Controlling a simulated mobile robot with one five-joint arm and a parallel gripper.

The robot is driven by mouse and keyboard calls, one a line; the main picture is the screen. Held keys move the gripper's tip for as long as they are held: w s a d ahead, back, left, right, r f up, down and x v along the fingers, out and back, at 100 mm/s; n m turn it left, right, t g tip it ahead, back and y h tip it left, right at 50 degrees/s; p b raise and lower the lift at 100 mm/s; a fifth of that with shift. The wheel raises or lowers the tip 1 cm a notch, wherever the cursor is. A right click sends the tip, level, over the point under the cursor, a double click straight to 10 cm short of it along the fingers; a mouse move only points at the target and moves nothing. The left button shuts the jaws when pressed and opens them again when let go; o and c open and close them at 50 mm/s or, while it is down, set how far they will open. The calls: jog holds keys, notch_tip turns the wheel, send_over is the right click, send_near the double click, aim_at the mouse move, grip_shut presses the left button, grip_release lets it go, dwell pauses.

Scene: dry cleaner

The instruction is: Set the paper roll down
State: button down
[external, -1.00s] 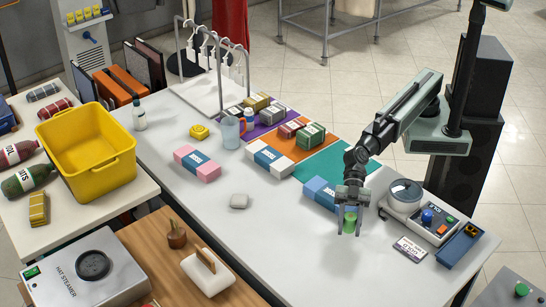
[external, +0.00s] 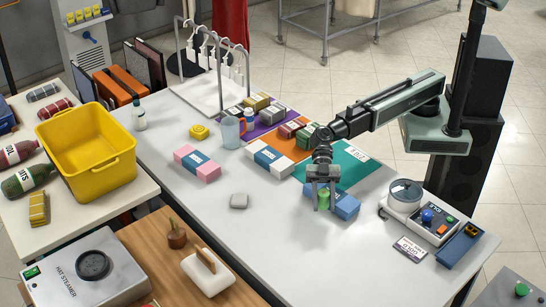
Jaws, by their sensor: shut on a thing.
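The paper roll appears to be the small green cylinder (external: 323,198) between the fingers of my gripper (external: 324,206) in the external view. My gripper points down and is shut on it. The roll looks upright and seems to be above the white table (external: 262,215), with a shadow on the surface to the lower left. The exact gap under it is hard to tell. A blue bundle (external: 346,205) lies just behind and to the right of the gripper, partly hidden by it.
A teal mat (external: 352,171) lies behind the gripper, beside an orange mat (external: 281,142) with bundles. A scale-like device (external: 404,197) stands to the right. The front table middle is clear.

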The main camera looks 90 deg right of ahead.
jog(key=shift+m+t, duration=0.3)
jog(key=shift+t, duration=0.1)
jog(key=w+d, duration=0.2)
jog(key=w, duration=0.1)
jog(key=shift+w+d, duration=0.25)
jog(key=shift+d, duration=0.05)
jog(key=b, duration=0.2)
send_over(278, 243)
jog(key=shift+w+f, duration=0.1)
jog(key=shift+f, duration=0.7)
notch_tip(278, 243, down, 4)
jog(key=b, duration=0.3)
jog(key=shift+r, duration=0.3)
jog(key=shift+f, duration=0.15)
jog(key=c, duration=0.9)
grip_release()
